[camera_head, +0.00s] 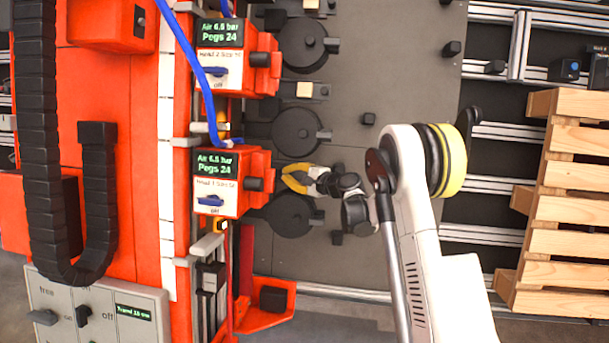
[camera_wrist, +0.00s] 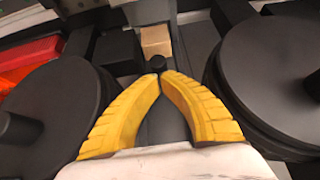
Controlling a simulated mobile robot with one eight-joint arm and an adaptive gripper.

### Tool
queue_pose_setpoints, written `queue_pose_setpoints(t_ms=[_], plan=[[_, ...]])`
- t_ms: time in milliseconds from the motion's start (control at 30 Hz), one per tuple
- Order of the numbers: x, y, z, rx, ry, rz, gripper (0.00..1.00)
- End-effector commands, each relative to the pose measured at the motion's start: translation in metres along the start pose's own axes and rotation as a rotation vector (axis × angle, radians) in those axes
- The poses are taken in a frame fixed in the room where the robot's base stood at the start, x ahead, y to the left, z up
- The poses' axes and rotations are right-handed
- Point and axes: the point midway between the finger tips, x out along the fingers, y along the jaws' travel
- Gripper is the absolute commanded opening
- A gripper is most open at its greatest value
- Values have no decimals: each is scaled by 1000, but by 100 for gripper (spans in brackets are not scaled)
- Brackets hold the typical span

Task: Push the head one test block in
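In the wrist view a small wooden block (camera_wrist: 155,40) sits in a dark channel between two round black discs, with a black knob (camera_wrist: 158,63) in front of it. My gripper (camera_wrist: 161,75) has its yellow fingertips together, just short of the knob; nothing shows between them. I cannot tell whether the tips touch the knob. In the head view my gripper (camera_head: 286,176) is beside the lower orange head (camera_head: 216,184), labelled Head 1, and its block is hidden there. Head 1's screen reads Air 6.5 bar, Pegs 24.
The upper orange head (camera_head: 237,62) is labelled Head 2. Another wooden block (camera_head: 304,89) lies between the upper black discs. A wooden pallet (camera_head: 575,190) stands at the right. A grey switch panel (camera_head: 100,315) is at lower left. A blue hose (camera_head: 190,55) hangs over the heads.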

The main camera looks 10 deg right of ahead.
Motion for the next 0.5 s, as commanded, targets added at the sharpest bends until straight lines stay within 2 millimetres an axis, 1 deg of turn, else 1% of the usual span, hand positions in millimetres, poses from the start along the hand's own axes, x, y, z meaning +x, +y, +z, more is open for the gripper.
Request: queue_pose_setpoints(t_ms=[100,300,500], plan=[[-10,-1,-8,1,5,-2,0],[-25,-1,-20,1,7,-3,0],[-35,-1,-26,0,7,-3,0]])
